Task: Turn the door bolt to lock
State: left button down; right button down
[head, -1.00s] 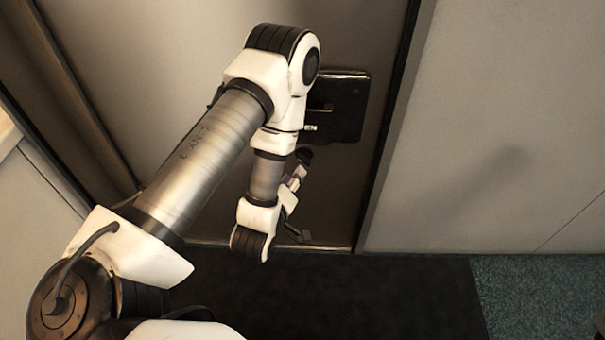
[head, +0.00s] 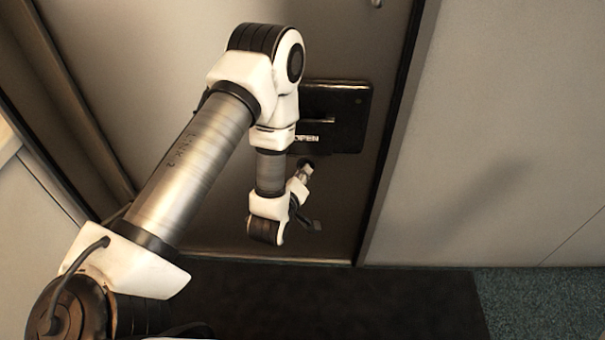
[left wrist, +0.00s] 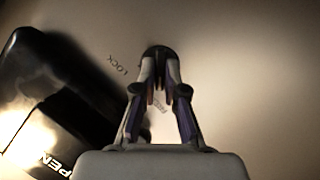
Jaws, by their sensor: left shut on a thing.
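The door bolt (left wrist: 158,54) is a small dark knob on the beige door, at the top of the gripper in the left wrist view. My left gripper (left wrist: 161,84) is closed around it, with a finger on each side. In the head view the left gripper (head: 306,174) is at the door just below the black lock plate, partly hidden by my own wrist. The word LOCK (left wrist: 118,64) is printed on the door to the left of the knob. My right gripper is in neither view.
The black lock plate (head: 346,136) with a handle is on the door (head: 338,190), above the gripper. The word OPEN (left wrist: 58,165) shows on it. A dark door frame and plain wall (head: 490,130) stand to the right. A dark mat (head: 390,300) lies on the floor.

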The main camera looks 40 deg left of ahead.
pick_arm(q)
jog(key=m+g+y+p, duration=0.1)
jog(key=m+y+p, duration=0.1)
jog(key=m, duration=0.2)
jog(key=m+g+y+p, duration=0.1)
jog(key=m+y+p, duration=0.1)
jog(key=m+p, duration=0.1)
jog(key=d+m+g+y+p, duration=0.1)
jog(key=m+g+y+p, duration=0.1)
jog(key=m, duration=0.3)
jog(key=shift+w+y+p, duration=0.3)
jog(key=shift+y+p, duration=0.3)
jog(key=shift+p, duration=0.05)
dwell(0.4)
jog(key=shift+m, duration=0.3)
jog(key=c, duration=1.2)
grip_release()
jog(key=shift+c, duration=0.2)
